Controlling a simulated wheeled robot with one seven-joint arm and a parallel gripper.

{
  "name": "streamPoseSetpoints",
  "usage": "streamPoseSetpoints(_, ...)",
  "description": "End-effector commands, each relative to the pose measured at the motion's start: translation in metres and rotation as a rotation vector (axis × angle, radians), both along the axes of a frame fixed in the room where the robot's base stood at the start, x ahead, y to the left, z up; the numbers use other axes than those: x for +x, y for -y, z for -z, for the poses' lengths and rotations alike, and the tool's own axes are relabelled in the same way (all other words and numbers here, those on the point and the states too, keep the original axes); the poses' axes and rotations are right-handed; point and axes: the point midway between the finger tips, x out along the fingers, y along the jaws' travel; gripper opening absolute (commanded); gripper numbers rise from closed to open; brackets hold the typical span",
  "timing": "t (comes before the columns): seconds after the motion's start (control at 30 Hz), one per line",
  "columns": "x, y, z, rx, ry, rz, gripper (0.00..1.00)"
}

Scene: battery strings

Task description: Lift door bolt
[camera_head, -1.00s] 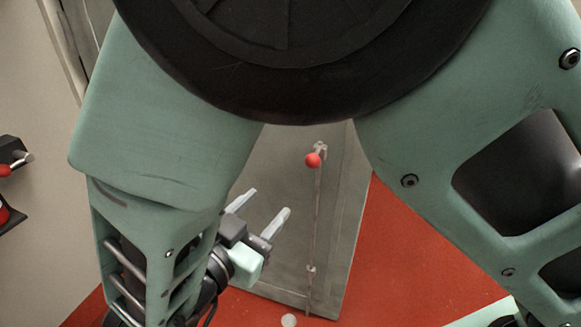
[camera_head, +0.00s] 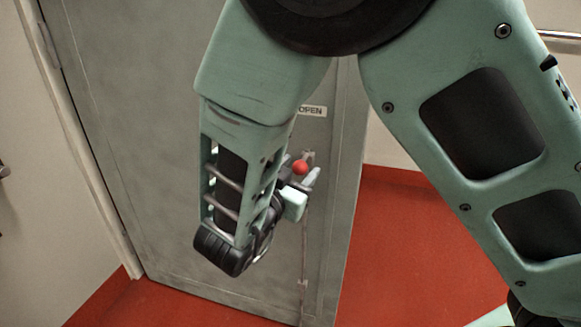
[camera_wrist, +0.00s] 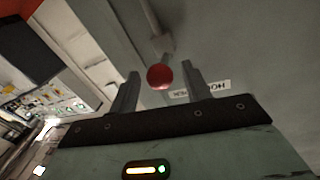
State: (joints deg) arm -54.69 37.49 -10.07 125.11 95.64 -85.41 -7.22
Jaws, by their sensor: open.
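The door bolt is a thin vertical rod (camera_head: 304,245) near the right edge of the grey door (camera_head: 120,130), with a red ball knob (camera_head: 300,167) at its upper part. My gripper (camera_head: 301,172) is open at the knob's height in the head view. In the wrist view the knob (camera_wrist: 160,76) appears between the two spread fingers of my gripper (camera_wrist: 161,69), with a gap to each. I cannot tell how deep it sits between them. Part of the rod is hidden by my gripper in the head view.
Red floor (camera_head: 420,230) lies right of the door. A pale wall (camera_head: 30,220) stands left. A panel with small lights (camera_wrist: 50,105) shows at left in the wrist view.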

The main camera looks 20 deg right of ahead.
Motion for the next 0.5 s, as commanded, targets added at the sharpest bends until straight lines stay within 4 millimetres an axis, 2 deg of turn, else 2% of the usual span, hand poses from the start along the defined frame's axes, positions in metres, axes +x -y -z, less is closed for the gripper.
streamPoseSetpoints(0.13,0.0074,0.0087,0.0001,0.0,0.0,0.001,0.48)
streamPoseSetpoints(0.47,0.0094,0.0103,-0.0004,0.0,0.0,0.0,0.48)
streamPoseSetpoints(0.5,0.0093,0.0102,-0.0004,0.0,0.0,0.0,0.37)
